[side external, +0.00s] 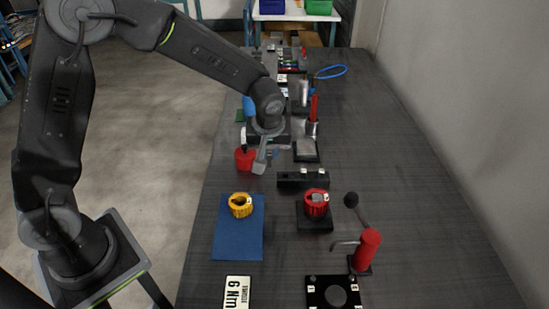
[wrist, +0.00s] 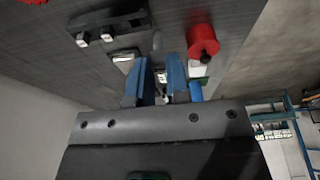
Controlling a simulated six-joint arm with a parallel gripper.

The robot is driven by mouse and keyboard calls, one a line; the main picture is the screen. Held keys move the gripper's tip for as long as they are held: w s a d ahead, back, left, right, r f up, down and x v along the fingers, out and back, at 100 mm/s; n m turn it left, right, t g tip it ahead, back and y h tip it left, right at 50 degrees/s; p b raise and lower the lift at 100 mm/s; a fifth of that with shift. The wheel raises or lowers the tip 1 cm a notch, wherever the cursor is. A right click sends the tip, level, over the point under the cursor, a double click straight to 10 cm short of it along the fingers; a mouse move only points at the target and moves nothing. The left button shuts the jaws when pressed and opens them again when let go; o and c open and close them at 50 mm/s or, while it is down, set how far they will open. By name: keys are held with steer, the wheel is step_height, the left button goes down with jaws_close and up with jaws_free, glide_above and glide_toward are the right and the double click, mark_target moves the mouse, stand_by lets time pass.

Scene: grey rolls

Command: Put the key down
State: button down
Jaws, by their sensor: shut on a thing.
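My gripper (side external: 262,160) hangs low over the left part of the dark table, close to a red cylinder. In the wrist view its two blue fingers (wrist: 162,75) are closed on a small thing. A pale patch of this held key (wrist: 161,76) shows between the fingers; most of it is hidden by them. In the side view the key is too small to make out clearly. I cannot tell whether it touches the table.
The red cylinder (side external: 244,158) stands just left of my gripper. A black bar (side external: 302,179) with pale tags lies to its right. Nearer are a yellow ring (side external: 240,205) on a blue mat (side external: 238,245), a red knob (side external: 316,203) and a red lever device (side external: 367,249). The table's right side is clear.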

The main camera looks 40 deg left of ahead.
steer(key=w+a+r, duration=0.1)
steer(key=w+a, duration=0.1)
steer(key=a, duration=0.8)
steer(key=shift+w+d+f, duration=0.7)
steer(key=shift+d+f, duration=1)
steer(key=shift+f, duration=0.1)
steer(key=shift+w+d+f, duration=0.7)
steer(key=shift+d+f, duration=0.95)
steer(key=shift+f, duration=0.15)
steer(key=shift+w+d+f, duration=0.7)
steer(key=shift+d+f, duration=1)
steer(key=shift+f, duration=0.1)
steer(key=shift+f, duration=0.15)
steer(key=c, duration=1.1)
jaws_free()
